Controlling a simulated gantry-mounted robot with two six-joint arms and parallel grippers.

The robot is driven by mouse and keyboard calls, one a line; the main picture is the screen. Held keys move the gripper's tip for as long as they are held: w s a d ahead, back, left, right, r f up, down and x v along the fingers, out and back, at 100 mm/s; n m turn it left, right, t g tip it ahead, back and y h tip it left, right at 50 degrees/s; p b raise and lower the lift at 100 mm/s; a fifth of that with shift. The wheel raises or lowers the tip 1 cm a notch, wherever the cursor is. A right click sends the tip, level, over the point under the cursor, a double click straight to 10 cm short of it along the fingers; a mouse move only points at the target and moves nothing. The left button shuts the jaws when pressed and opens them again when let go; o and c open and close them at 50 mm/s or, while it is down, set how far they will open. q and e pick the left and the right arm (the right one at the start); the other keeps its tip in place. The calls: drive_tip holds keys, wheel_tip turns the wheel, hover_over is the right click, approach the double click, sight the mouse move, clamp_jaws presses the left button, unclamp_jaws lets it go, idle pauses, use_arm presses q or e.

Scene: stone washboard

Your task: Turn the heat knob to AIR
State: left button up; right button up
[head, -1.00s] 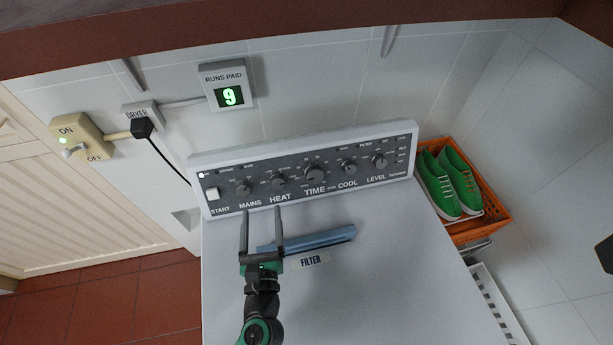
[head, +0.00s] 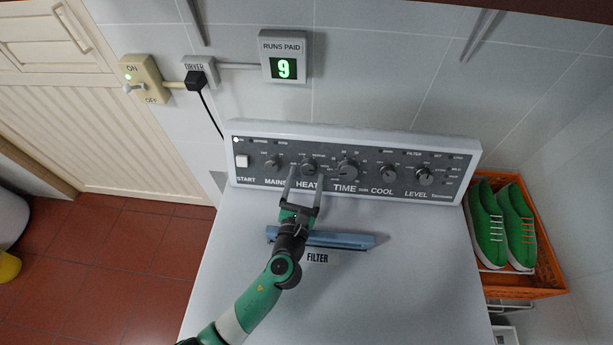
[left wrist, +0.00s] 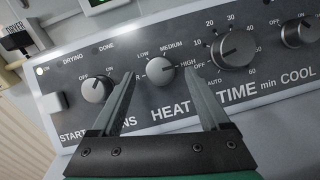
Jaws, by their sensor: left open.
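The heat knob (head: 309,168) is a dark round dial on the dryer's control panel (head: 455,172), between the mains and time knobs. In the left wrist view, the heat knob (left wrist: 160,72) has a light pointer that appears turned right, toward HIGH. LOW and MEDIUM read above it; the AIR label at its lower left is partly hidden by a finger. My left gripper (head: 306,174) is open, its fingertips at either side of the heat knob. In the left wrist view the gripper (left wrist: 160,76) frames the knob without visibly closing on it. My right gripper is not in view.
The mains knob (left wrist: 96,89) is close to the left finger and the time knob (left wrist: 232,49) is to the right. A blue filter handle (head: 345,240) lies under the left wrist. An orange crate (head: 548,272) with green shoes stands right of the dryer.

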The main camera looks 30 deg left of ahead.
use_arm(q)
drive_tip(key=shift+x, duration=0.75)
drive_tip(key=shift+c, duration=0.3)
clamp_jaws()
